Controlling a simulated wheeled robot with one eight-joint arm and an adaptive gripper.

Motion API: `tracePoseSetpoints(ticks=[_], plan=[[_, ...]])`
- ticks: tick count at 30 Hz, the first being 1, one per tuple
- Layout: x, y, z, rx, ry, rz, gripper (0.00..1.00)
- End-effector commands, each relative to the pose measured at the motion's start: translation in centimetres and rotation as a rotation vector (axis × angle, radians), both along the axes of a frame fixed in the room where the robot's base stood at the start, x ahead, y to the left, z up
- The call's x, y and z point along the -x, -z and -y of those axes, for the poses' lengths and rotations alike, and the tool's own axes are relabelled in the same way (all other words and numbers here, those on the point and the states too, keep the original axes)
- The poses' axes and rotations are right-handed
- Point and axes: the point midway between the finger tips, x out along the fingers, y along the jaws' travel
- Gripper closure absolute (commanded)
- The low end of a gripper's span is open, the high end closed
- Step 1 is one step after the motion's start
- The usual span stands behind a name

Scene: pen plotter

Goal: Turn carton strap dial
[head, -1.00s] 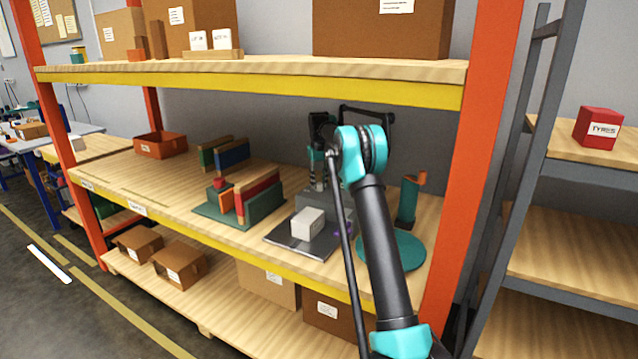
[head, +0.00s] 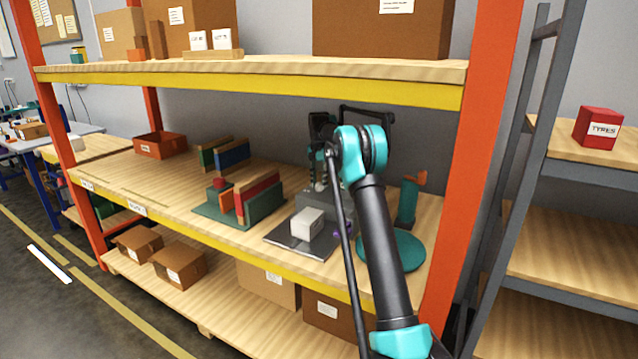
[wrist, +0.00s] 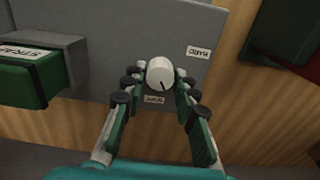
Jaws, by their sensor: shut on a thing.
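The dial (wrist: 160,70) is a round white knob with a dark pointer mark, on a grey panel (wrist: 125,35) in the wrist view. The mark points down, slightly right, toward the lower label (wrist: 154,100). A label reading HARD (wrist: 198,52) is at the upper right. My gripper (wrist: 161,78) is shut on the dial, one finger on each side. In the head view the grey housing (head: 313,203) stands on the middle shelf, with my gripper (head: 320,185) at it. My arm hides part of this area, and the dial cannot be made out there.
A green block (wrist: 25,80) with a partly visible strap label sits left of the dial. A white carton (head: 307,222) lies on a dark plate (head: 285,240) in front of the housing. A teal disc (head: 400,252) is to the right. The upper shelf (head: 290,72) hangs above my gripper.

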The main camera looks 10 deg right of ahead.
Motion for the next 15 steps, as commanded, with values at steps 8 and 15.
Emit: tracePoseSetpoints(ticks=[8, 15], plan=[[-0.02, -0.02, 0.0, 0.0, 0.249, 0.001, 1.0], [-0.02, -0.02, 0.01, 0.0, 0.418, 0.001, 1.0]])
